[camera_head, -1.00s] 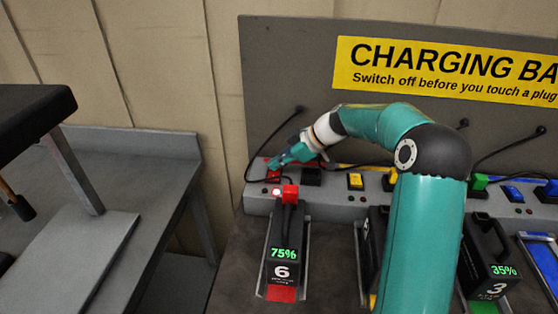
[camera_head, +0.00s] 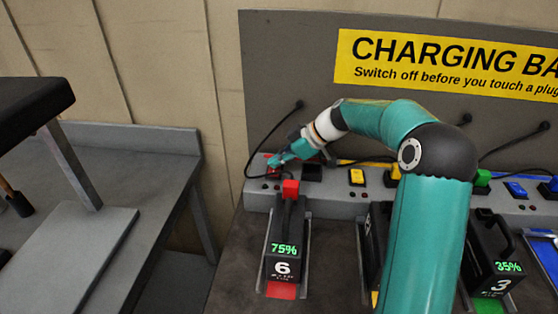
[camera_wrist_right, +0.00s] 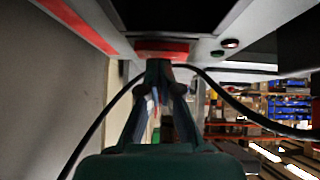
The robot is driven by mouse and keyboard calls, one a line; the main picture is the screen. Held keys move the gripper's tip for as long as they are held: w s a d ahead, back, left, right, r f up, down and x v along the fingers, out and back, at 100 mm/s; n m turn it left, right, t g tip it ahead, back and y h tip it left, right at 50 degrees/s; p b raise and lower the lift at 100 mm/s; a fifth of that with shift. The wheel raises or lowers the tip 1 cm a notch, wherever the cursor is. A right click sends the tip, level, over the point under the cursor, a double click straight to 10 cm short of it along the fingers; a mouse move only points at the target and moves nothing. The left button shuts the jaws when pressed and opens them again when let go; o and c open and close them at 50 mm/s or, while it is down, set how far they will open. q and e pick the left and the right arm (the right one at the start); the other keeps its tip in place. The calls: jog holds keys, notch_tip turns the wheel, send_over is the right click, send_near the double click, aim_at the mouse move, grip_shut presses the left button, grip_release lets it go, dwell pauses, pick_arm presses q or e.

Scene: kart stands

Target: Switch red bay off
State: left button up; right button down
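The red bay is at the left end of the charging bench. Its battery, numbered 6 and reading 75% (camera_head: 283,255), sits in the slot with a red plug (camera_head: 290,187) on top. The red switch (camera_wrist_right: 162,46) is on the grey ledge behind it, mostly hidden by my gripper in the head view. My right gripper (camera_head: 276,160) is at this switch. In the right wrist view its fingertips (camera_wrist_right: 158,66) are together, empty, and at or very near the switch. Contact is not clear. My left gripper is out of view.
A black cable (camera_head: 262,140) loops from the back panel around the switch. A yellow switch (camera_head: 356,176) and a blue switch (camera_head: 515,189) lie farther right. Battery 3 (camera_head: 497,262) stands at the right. A grey table (camera_head: 130,140) is at the left.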

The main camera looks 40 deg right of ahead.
aim_at(277, 170)
jog(key=shift+s+a, duration=0.15)
jog(key=shift+a, duration=0.05)
jog(key=shift+r, duration=0.2)
jog(key=shift+r, duration=0.25)
notch_tip(277, 170, up, 4)
jog(key=shift+s+a+f+p, duration=0.1)
jog(key=shift+s+f+p, duration=0.05)
jog(key=shift+p, duration=0.45)
jog(key=b+v, duration=0.1)
jog(key=v, duration=0.8)
jog(key=shift+s, duration=0.4)
